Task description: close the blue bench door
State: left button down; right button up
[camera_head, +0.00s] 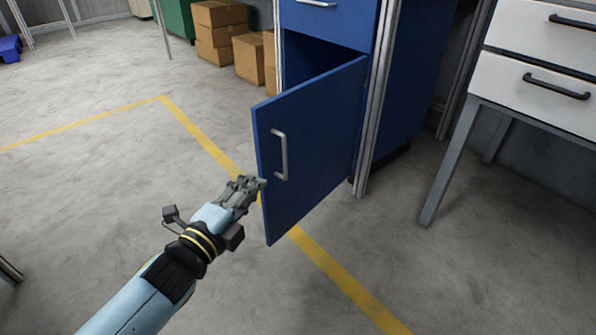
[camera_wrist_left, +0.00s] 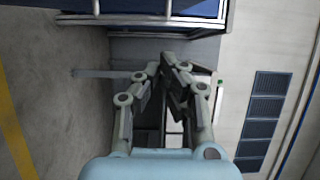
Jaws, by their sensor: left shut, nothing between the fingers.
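The blue bench door (camera_head: 318,150) stands open in the head view, swung out from the blue bench (camera_head: 325,28) on its right-hand side. A grey bar handle (camera_head: 281,155) is fixed upright on its face near the free edge. My left gripper (camera_head: 262,183) is shut and empty, its fingertips at the free edge of the door, below the handle's height. I cannot tell whether they touch the door. In the left wrist view the shut fingers (camera_wrist_left: 172,62) point away from the camera, and the door is not clearly seen there. My right gripper is not in view.
A white drawer bench (camera_head: 530,60) with a grey leg (camera_head: 450,160) stands to the right. Cardboard boxes (camera_head: 218,32) are stacked behind. A yellow floor line (camera_head: 205,140) runs under the door.

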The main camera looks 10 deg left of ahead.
aim_at(263, 151)
pick_arm(q)
jog(key=shift+w+a+b, duration=0.2)
jog(key=shift+w+b, duration=0.3)
jog(key=shift+w, duration=1.4)
jog(key=shift+w+a+b, duration=0.15)
jog(key=shift+w+b, duration=0.3)
jog(key=shift+w, duration=1.5)
jog(key=shift+w+a+b, duration=0.2)
jog(key=shift+w+b, duration=0.3)
jog(key=shift+w, duration=1.4)
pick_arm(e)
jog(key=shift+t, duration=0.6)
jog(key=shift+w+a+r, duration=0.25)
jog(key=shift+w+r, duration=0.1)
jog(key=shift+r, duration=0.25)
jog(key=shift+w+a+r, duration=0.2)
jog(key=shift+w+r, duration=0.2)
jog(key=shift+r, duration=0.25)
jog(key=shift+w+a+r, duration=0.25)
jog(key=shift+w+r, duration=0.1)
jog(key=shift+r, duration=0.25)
pick_arm(q)
jog(key=shift+a, duration=0.1)
